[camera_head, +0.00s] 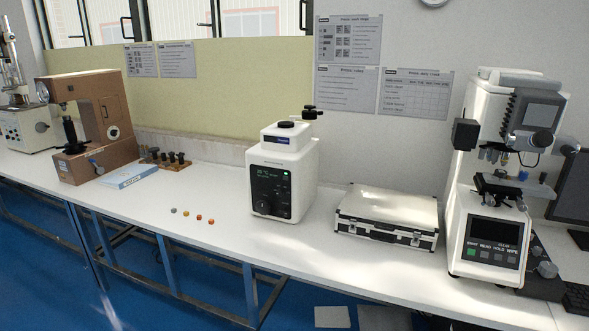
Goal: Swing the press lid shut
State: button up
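The press (284,172) appears to be the white, box-shaped machine in the middle of the bench. It has a dark control panel with a lit display on its front. A narrower white block with a round black part (287,124) on it forms its top. A black knobbed piece (311,111), perhaps the lid, sticks out at the upper right of the press, to the side of the round black part. How it joins the press is too small to tell. My gripper is not in view.
A silver case (388,214) stands right of the press, then a white hardness tester (502,180). Several small coloured pieces (186,213) lie to the left. A brown tester (88,120) and a blue-white book (130,174) stand farther left. The bench front (215,232) is mostly clear.

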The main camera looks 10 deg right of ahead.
aim_at(307, 115)
jog(key=u, duration=0.1)
jog(key=i, duration=0.95)
jog(key=z, duration=0.1)
jog(key=k, duration=0.65)
jog(key=u, duration=0.2)
jog(key=i, duration=0.7)
jog(key=u, duration=0.55)
jog(key=i, duration=0.5)
jog(key=u, duration=0.15)
